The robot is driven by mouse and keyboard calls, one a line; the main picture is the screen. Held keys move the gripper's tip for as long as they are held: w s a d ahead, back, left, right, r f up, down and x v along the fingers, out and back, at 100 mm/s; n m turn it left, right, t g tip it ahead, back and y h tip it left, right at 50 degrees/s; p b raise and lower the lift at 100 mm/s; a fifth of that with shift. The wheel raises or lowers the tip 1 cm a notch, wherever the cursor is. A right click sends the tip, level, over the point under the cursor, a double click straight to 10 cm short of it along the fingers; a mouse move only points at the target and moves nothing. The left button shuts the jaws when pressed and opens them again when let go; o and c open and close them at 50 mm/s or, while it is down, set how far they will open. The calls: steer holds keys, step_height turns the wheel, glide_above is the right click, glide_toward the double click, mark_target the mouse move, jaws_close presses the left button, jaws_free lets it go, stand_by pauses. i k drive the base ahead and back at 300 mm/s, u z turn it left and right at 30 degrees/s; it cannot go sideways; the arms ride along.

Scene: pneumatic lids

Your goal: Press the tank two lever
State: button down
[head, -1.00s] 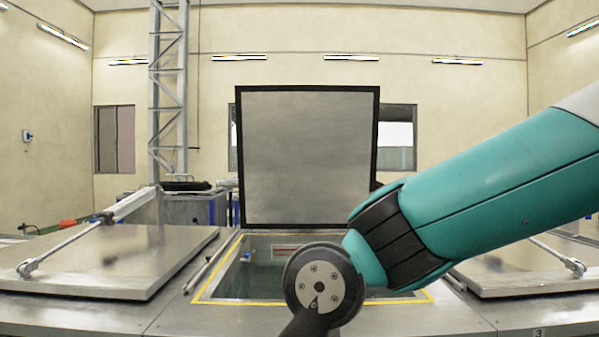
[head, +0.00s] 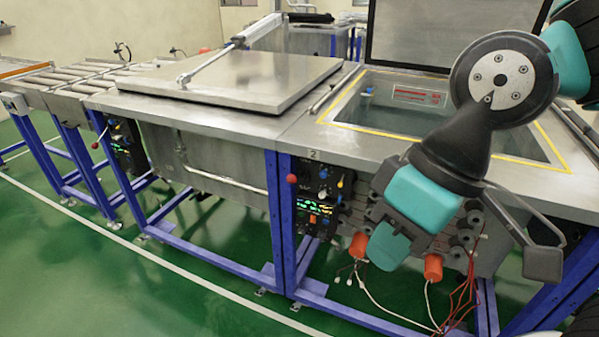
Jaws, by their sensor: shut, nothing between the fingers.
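The tank two lever (head: 292,178) has a red ball knob and stands at the left edge of the control panel (head: 322,190) on the front of the tank marked 2. Its knob is in plain sight, and nothing touches it. My gripper (head: 385,250), at the teal end of my arm, is shut and empty. It appears to the right of and lower than the lever in the head view, with a clear gap between them. The fingertips are hard to make out.
Tank two has an open pool with a yellow rim (head: 340,124) and a raised lid (head: 455,35). A closed lid (head: 235,80) covers the left tank, whose panel (head: 125,148) has another red-knobbed lever. Green floor (head: 190,275) is free.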

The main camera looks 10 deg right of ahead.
mark_target(291, 178)
steer(key=u, duration=0.05)
steer(key=k, duration=0.6)
steer(key=u, duration=0.4)
steer(key=i, duration=1.05)
steer(key=z, duration=0.45)
